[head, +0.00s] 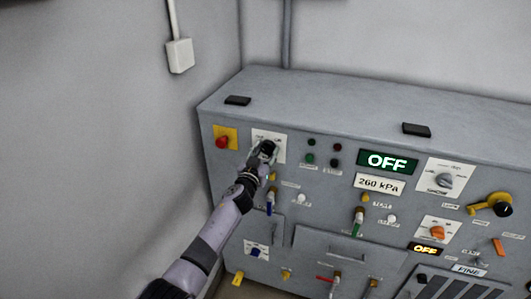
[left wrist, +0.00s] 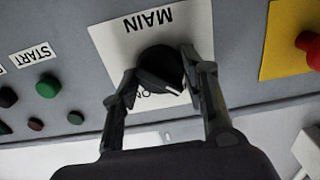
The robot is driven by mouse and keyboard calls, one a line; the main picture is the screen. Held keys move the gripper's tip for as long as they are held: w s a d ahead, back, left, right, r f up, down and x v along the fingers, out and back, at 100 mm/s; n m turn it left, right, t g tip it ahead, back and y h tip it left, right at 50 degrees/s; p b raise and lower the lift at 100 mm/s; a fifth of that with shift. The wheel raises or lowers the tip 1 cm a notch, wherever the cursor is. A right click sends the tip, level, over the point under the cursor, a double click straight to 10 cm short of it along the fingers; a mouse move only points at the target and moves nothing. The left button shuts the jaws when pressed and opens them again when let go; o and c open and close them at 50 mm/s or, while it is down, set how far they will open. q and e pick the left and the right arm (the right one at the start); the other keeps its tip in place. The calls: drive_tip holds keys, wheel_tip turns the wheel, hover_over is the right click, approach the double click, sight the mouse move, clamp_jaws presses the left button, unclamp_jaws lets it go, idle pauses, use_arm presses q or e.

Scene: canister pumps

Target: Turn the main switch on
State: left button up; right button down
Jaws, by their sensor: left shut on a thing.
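The main switch (left wrist: 160,68) is a black rotary knob with a white pointer line, on a white plate (left wrist: 112,40) lettered MAIN. In the left wrist view the picture is upside down and part of the lower lettering is hidden by the knob. My left gripper (left wrist: 158,82) is shut on the knob, one finger on each side. In the head view my left gripper (head: 265,152) covers the knob, and the plate (head: 279,139) shows around it. A display (head: 388,162) on the panel reads OFF. My right gripper is not in view.
A red emergency knob (head: 222,142) on a yellow plate sits left of the switch. Small green and red buttons (head: 310,157) are to its right. Several levers and knobs, including a blue-handled one (head: 270,208), lie below. A wall stands close on the left.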

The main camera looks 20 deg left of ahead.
use_arm(q)
drive_tip(key=shift+m, duration=0.3)
drive_tip(key=m+b, duration=0.1)
drive_tip(key=m, duration=0.3)
drive_tip(key=shift+f+m, duration=0.1)
drive_tip(key=shift+m, duration=0.2)
drive_tip(key=m+b, duration=0.1)
drive_tip(key=m, duration=0.3)
drive_tip(key=shift+m, duration=0.3)
drive_tip(key=m, duration=0.4)
drive_tip(key=shift+b, duration=0.35)
drive_tip(key=shift+m, duration=2.1)
drive_tip(key=o, duration=1.1)
drive_tip(key=shift+o, duration=0.2)
